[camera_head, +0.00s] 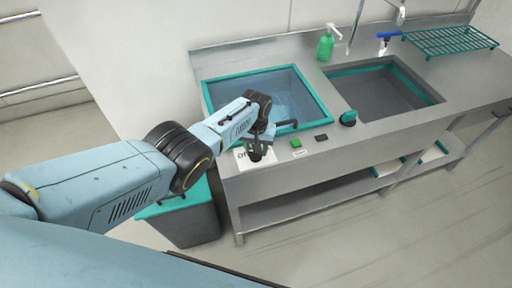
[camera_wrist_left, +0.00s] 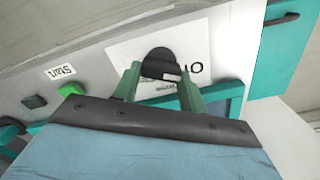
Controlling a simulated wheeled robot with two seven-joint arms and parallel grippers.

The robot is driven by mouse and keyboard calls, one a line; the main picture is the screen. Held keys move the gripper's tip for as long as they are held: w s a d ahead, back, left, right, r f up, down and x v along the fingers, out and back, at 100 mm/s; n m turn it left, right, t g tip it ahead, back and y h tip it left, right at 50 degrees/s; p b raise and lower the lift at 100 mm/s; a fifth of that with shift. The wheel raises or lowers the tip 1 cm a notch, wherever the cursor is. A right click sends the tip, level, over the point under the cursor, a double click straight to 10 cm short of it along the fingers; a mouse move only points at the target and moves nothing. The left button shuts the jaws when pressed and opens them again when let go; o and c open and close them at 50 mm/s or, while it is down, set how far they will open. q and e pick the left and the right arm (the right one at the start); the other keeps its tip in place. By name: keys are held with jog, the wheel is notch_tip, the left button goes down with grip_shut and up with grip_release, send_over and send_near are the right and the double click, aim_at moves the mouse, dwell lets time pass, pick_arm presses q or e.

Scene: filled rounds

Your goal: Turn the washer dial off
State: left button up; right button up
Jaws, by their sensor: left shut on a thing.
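The washer dial (camera_wrist_left: 160,60) is a dark round knob on a white label plate (camera_wrist_left: 115,52) with OFF lettering on the counter's front panel. My left gripper (camera_wrist_left: 160,82) has its two green fingers on either side of the dial, shut on it. In the head view, my left gripper (camera_head: 262,138) reaches down to the front left corner of the sink unit, over the plate (camera_head: 243,157), and mostly hides the dial. The dial's pointer direction cannot be made out. My right gripper is not in view.
A green button (camera_head: 296,143) and a dark button (camera_head: 321,138) sit right of the dial, with a teal knob (camera_head: 348,119) farther right. A teal-rimmed basin (camera_head: 312,84) lies behind. A grey bin (camera_head: 193,219) with a teal lid stands below left.

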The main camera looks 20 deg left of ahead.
pick_arm(q)
jog(key=shift+w+r, duration=0.1)
jog(key=o, duration=1)
jog(key=shift+r, duration=0.2)
notch_tip(320, 180, up, 2)
jog(key=shift+r+p, duration=0.15)
jog(key=shift+p, duration=0.8)
notch_tip(320, 180, up, 11)
jog(key=shift+f, duration=0.2)
